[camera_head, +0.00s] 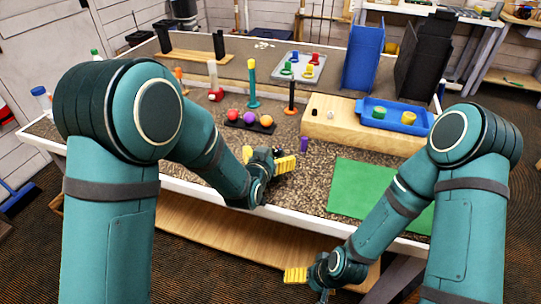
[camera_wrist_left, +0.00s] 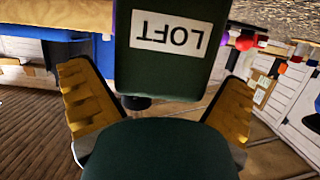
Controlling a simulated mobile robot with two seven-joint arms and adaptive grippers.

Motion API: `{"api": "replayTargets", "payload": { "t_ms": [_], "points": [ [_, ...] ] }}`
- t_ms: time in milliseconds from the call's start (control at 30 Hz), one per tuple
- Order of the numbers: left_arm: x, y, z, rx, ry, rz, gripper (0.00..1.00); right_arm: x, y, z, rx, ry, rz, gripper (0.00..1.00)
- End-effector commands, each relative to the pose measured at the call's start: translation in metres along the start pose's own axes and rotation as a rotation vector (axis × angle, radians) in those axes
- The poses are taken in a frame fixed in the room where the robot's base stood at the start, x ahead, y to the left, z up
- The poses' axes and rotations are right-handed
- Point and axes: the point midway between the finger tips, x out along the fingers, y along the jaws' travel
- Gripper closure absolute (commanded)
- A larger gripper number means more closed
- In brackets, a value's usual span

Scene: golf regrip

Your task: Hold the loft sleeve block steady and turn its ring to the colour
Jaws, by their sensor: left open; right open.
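The dark green loft sleeve block (camera_wrist_left: 172,75), with a white LOFT label upside down, shows in the left wrist view. It lies in the gap between the two yellow fingers of my left gripper (camera_wrist_left: 158,105), with space on both sides. In the head view my left gripper (camera_head: 268,160) is over the front part of the table, fingers apart. The block is mostly hidden there by the gripper, and I cannot make out its ring or colours. My right gripper (camera_head: 305,278) is open and empty, low in front of the table's front edge.
A green mat (camera_head: 350,190) lies at the front right. A wooden block (camera_head: 340,128) with a blue tray (camera_head: 392,118) stands behind it. A black rack with coloured balls (camera_head: 249,122) and upright posts stand behind my left gripper.

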Motion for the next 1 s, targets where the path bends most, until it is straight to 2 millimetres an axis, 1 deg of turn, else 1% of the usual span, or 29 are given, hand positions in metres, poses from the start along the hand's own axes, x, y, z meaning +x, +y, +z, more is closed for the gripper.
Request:
{"api": "replayTargets", "payload": {
  "t_ms": [100,333,367,400,467,500,533,600,700,1000],
  "points": [
    [0.0042,-0.0002,-0.0003,0.0,0.001,0.0,0.0,0.0003,0.0001,-0.0002,0.0,0.001,0.0,0.0],
    [0.0045,-0.0001,-0.0004,0.0,0.0,0.0,0.0,0.0002,0.0,-0.0003,0.0,0.001,0.0,0.0],
    [0.0045,0.0,-0.0004,0.0,0.0,0.0,0.04,0.0002,0.0,-0.0003,0.0,0.001,0.0,0.0],
    [0.0044,0.0,-0.0004,0.0,0.001,0.0,0.18,0.0002,0.0,-0.0003,0.0,0.001,0.0,0.0],
    [0.0044,0.0,-0.0004,0.0,0.0,0.0,0.39,0.0002,0.0,-0.0003,0.0,0.001,0.0,0.0],
    [0.0044,0.0,-0.0003,0.0,0.0,0.0,0.53,0.0002,0.0,-0.0002,0.0,0.001,0.0,0.0],
    [0.0043,0.0,-0.0004,0.0,0.0,0.0,0.58,0.0002,0.0,-0.0002,0.0,0.001,0.0,0.0],
    [0.0043,0.0,-0.0003,0.0,0.0,0.0,0.61,0.0002,0.0,-0.0002,0.0,0.001,0.0,0.0],
    [0.0042,0.0,-0.0002,0.0,0.0,0.0,0.63,0.0002,0.0,-0.0002,0.0,0.001,0.0,0.0],
    [0.0042,0.0001,0.0,0.0,0.0,0.0,0.64,0.0002,0.0001,-0.0001,0.0,0.0,0.0,0.0]
  ]
}}
